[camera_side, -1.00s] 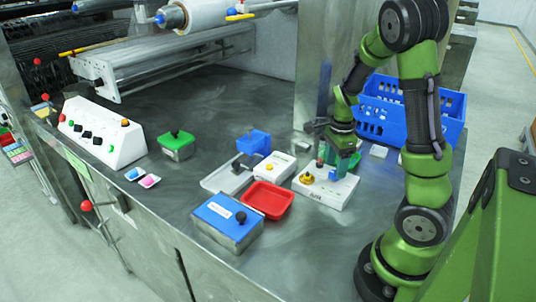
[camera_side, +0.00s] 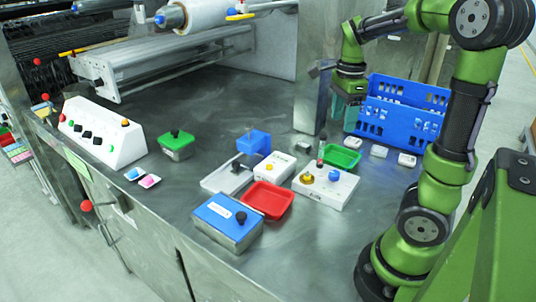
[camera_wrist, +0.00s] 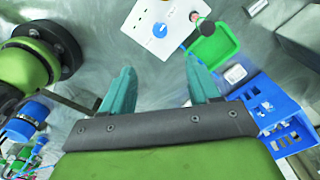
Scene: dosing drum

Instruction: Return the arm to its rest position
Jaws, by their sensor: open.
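My gripper (camera_side: 347,97) is raised above the far right of the steel table, in front of the blue crate's left end in the side view. In the wrist view its two teal fingers (camera_wrist: 160,88) are spread apart with nothing between them. My green arm is folded upward at the right. Below, a white panel (camera_side: 325,190) with a yellow knob (camera_side: 307,178) and a blue knob (camera_side: 334,175) lies on the table. The blue knob also shows in the wrist view (camera_wrist: 160,30).
A blue crate (camera_side: 400,112) stands behind, near my gripper. A white button console (camera_side: 103,133) stands at the left. Open table lies behind them.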

